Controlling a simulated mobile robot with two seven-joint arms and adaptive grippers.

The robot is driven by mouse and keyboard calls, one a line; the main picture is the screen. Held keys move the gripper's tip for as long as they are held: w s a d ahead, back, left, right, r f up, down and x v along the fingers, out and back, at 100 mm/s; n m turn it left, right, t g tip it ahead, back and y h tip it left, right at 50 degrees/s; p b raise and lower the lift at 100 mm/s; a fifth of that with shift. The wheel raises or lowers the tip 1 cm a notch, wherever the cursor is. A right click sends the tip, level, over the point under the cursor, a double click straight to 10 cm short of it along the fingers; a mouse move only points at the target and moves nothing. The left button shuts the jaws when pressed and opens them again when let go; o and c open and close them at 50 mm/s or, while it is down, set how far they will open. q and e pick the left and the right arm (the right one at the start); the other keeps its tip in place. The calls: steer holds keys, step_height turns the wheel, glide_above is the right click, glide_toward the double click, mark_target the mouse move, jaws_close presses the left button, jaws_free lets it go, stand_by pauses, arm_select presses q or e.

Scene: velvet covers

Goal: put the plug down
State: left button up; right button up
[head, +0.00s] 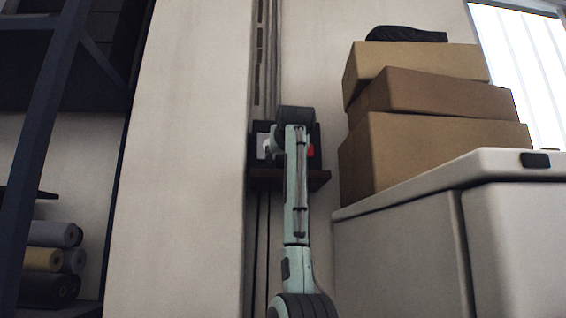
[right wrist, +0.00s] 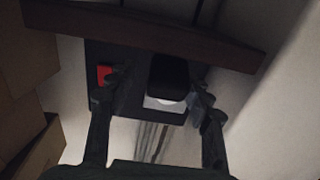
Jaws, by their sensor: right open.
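A dark block that looks like the plug (right wrist: 168,75) sits in front of a white socket plate (right wrist: 165,104) on a dark wall panel (right wrist: 130,112) in the right wrist view. I cannot tell whether it is seated in the socket. My right gripper (right wrist: 158,84) is open, with one finger on each side of the plug and gaps visible. In the head view my right arm ends at the panel (head: 258,135), and its wrist hides the plug and fingers. My left gripper is in neither view.
A red switch (right wrist: 105,75) is beside one finger. A narrow brown shelf (head: 318,178) juts out under the panel. Stacked cardboard boxes (head: 430,150) stand on a white cabinet (head: 390,250) to the right. Fabric rolls (head: 45,260) lie on a dark rack at left.

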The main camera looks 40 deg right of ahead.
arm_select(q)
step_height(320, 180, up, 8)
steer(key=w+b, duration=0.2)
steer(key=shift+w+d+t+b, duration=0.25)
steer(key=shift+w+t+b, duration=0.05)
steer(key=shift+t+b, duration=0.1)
arm_select(e)
steer(key=v, duration=1)
steer(key=shift+s+a, duration=0.25)
steer(key=shift+s, duration=0.05)
